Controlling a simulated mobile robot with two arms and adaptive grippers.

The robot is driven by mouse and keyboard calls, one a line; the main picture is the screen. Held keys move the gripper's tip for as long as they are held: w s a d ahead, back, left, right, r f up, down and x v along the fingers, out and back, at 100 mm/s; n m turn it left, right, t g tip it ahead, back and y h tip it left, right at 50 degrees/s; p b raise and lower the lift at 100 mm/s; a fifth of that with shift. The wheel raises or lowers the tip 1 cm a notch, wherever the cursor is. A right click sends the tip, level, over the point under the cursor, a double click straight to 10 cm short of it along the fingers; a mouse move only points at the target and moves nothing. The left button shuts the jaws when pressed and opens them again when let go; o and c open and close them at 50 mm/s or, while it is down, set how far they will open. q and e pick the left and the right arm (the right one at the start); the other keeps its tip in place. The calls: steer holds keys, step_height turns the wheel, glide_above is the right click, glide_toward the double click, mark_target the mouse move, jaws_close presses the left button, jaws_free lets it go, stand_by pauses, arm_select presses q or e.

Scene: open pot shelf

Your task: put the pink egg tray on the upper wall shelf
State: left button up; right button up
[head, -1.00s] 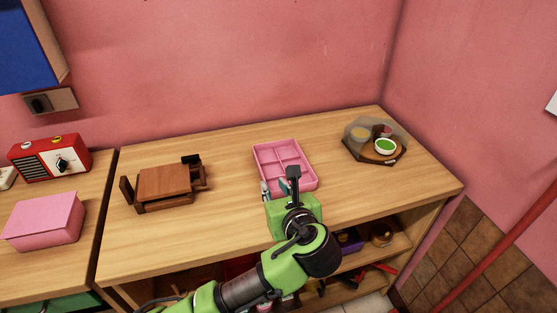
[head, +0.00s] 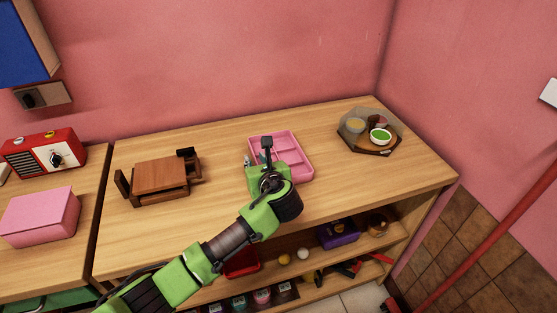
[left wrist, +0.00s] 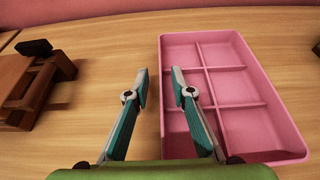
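The pink egg tray (head: 293,149) lies flat on the wooden counter. It is an open rectangle with several compartments, and it also shows in the left wrist view (left wrist: 235,88). My left gripper (head: 256,158) is over the tray's left side and hides part of it in the head view. In the left wrist view its teal fingers (left wrist: 160,84) are apart with nothing between them that I see gripped; the tray's left wall lies between their tips in the picture. I cannot tell the height gap. My right gripper is not in view. I cannot make out the upper wall shelf for sure.
A wood-edged blue unit (head: 25,45) hangs at upper left. A brown wooden stand (head: 160,178) sits left of the tray, and a dark tray with bowls (head: 360,142) sits right. A pink box (head: 40,215) and red radio (head: 45,153) are far left. Bare counter surrounds the tray.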

arm_select(q)
steer(key=shift+w+a+f, duration=0.1)
steer(key=shift+w+f, duration=0.1)
steer(key=shift+w, duration=0.3)
jaws_close()
